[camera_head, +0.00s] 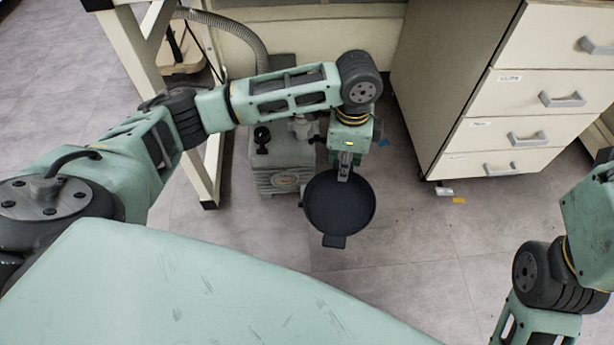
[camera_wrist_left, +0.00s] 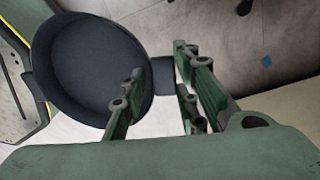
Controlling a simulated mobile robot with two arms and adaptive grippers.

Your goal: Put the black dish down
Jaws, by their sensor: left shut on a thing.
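The black dish (camera_head: 338,204) is round and shallow, with a small tab handle on each of two opposite sides. In the head view it hangs in front of my left gripper (camera_head: 346,168), over the grey floor. My left gripper is shut on the dish's near-arm tab. In the left wrist view the dish (camera_wrist_left: 95,68) fills the upper left, and its tab lies between the fingers of my left gripper (camera_wrist_left: 160,85). The dish looks empty. My right arm shows at the right edge of the head view, but its gripper is out of frame.
A grey pump (camera_head: 283,165) with a ribbed hose (camera_head: 235,28) stands on the floor left of the dish. A cream drawer cabinet (camera_head: 520,110) stands at the right. A table leg (camera_head: 200,180) is at the left. Open floor (camera_head: 430,230) lies right of the dish.

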